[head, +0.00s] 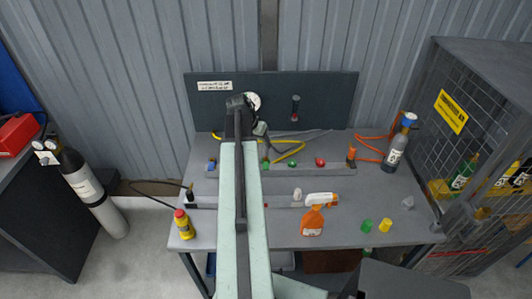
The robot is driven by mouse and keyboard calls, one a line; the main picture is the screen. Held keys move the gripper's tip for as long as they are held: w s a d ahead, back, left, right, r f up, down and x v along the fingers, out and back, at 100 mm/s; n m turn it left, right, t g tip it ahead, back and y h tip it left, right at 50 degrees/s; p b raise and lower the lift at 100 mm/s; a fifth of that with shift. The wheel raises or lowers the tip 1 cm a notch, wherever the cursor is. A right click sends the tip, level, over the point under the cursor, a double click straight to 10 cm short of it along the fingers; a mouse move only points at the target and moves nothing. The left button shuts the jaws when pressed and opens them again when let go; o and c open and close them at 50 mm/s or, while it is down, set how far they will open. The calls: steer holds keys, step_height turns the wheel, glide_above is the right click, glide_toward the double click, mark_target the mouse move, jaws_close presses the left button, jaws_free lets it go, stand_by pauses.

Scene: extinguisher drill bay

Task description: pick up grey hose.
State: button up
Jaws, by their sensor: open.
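A thin grey hose (310,134) lies at the back of the grey workbench, near the dark back panel, beside a yellow hose (292,152). Its left part runs toward my arm, which may hide some of it. My arm reaches up the middle of the picture over the bench. My gripper (250,112) is at its far end, in front of the back panel and left of the grey hose. It looks open, with nothing clearly held; its fingers are small and partly covered by my own arm.
On the workbench (285,228) stand an orange spray bottle (313,216), a yellow bottle (184,224), a grey cylinder (398,146) with an orange hose (368,150), and small coloured caps. A mesh cage (470,130) is at right; a tall cylinder (92,190) stands left.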

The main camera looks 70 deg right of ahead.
mark_target(265, 147)
steer(key=b+x, duration=0.4)
steer(key=x, duration=0.1)
steer(key=shift+s+d, duration=0.15)
steer(key=shift+s, duration=0.1)
steer(key=shift+r, duration=0.2)
jaws_close()
step_height(265, 147, up, 10)
steer(key=p, duration=1)
steer(key=shift+r, duration=0.15)
